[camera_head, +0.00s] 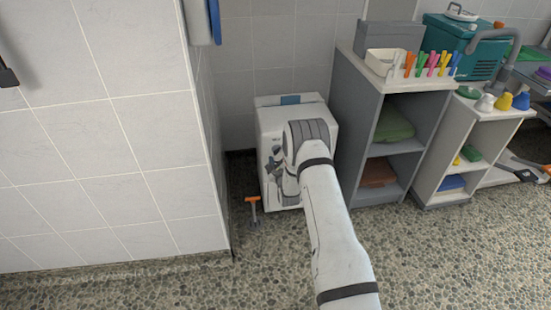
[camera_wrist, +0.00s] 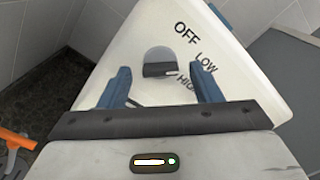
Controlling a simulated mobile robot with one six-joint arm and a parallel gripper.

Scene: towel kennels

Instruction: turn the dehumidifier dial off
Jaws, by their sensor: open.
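The dehumidifier (camera_head: 272,122) is a white box on the floor in the alcove beside the tiled wall. Its front face (camera_wrist: 130,45) fills much of the wrist view, with OFF, LOW and HIGH printed right of the dial. The dial (camera_wrist: 158,68) has a grey disc and a dark grip bar. A small pale mark at the bar's right end appears to point toward HIGH. My gripper (camera_wrist: 162,72) is open, its blue fingers on either side of the dial; I cannot tell whether they touch it. In the head view my arm hides the dial.
An orange-topped tool (camera_head: 253,200) stands on the floor just left of the dehumidifier; its orange part shows in the wrist view (camera_wrist: 16,138). A grey shelf unit (camera_head: 346,115) stands close on the right. The tiled wall (camera_head: 150,140) bounds the left. The pebbled floor in front is clear.

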